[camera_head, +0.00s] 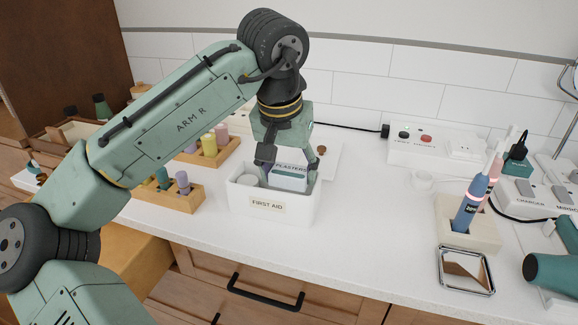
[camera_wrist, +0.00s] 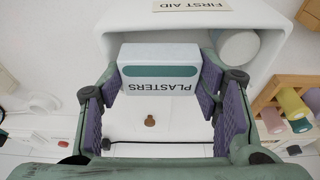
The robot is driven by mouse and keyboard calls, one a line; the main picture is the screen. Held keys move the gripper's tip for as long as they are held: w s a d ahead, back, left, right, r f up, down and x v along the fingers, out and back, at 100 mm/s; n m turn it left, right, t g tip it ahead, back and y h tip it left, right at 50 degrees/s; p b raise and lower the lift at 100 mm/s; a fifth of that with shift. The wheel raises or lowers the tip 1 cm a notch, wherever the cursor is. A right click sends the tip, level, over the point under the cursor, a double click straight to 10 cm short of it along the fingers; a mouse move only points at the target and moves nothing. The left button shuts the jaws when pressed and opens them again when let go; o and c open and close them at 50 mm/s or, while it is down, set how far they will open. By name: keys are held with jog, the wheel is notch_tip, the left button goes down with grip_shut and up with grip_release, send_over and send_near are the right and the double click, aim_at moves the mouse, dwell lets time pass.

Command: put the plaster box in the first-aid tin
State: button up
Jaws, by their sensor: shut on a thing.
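The white plaster box (camera_head: 289,178), marked PLASTERS with a teal band, is between the fingers of my gripper (camera_head: 290,162). The gripper is shut on it, with purple pads at both sides of the box (camera_wrist: 160,70) in the wrist view. The white first-aid tin (camera_head: 245,203), labelled FIRST AID, stands open on the counter below. The box is at the tin's opening, its lower part near or behind the front rim. I cannot tell whether it touches the tin's floor. A white round item (camera_wrist: 238,52) lies inside the tin, beside the box.
A pale lid with a brown knob (camera_wrist: 150,120) lies behind the tin. Wooden racks with coloured bottles (camera_head: 178,197) stand to the left. A toothbrush stand (camera_head: 470,232), a square mirror (camera_head: 466,270) and a hair dryer are to the right. Counter between tin and stand is mostly clear.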

jog(key=shift+f, duration=0.45)
jog(key=o, duration=0.9)
jog(key=shift+o, duration=0.2)
jog(key=shift+r, duration=0.1)
jog(key=shift+r, duration=0.35)
jog(key=v, duration=1.2)
jog(key=shift+r, duration=0.2)
